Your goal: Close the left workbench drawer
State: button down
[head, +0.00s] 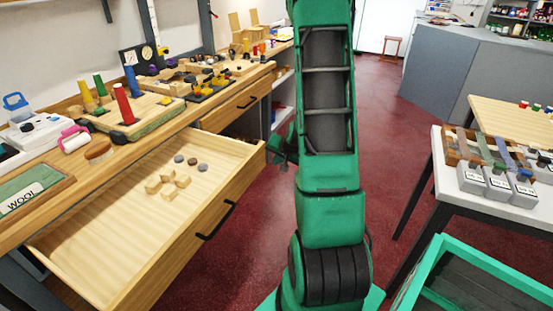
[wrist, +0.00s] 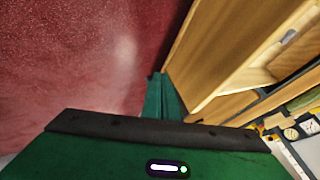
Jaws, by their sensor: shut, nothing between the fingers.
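The left workbench drawer (head: 100,250) is pulled well out in the head view. Its wooden front carries a black bar handle (head: 215,222). Several small wooden blocks (head: 170,183) and grey discs (head: 192,161) lie inside it. My gripper (head: 284,152) is just right of the drawer front's far corner, partly hidden by my arm. In the wrist view my gripper (wrist: 163,78) is shut and empty, its green fingers beside the drawer's wooden front (wrist: 215,55). I cannot tell whether they touch it.
The neighbouring workbench drawer (head: 235,103) is closed. The workbench top (head: 140,140) holds pegs, toys and tools. A white table (head: 480,195) with swatches and a teal-rimmed crate (head: 490,262) stand at the right. Red floor (head: 385,130) is free between them and the workbench.

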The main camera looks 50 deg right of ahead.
jog(key=shift+w+a+f, duration=0.15)
jog(key=shift+w+f, duration=0.05)
jog(key=shift+w, duration=0.55)
jog(key=shift+w+a+f, duration=0.15)
jog(key=shift+w+a, duration=0.05)
jog(key=shift+w, duration=0.6)
jog(key=shift+w+a+f, duration=0.15)
jog(key=shift+w+f, duration=0.05)
jog(key=shift+w, duration=0.55)
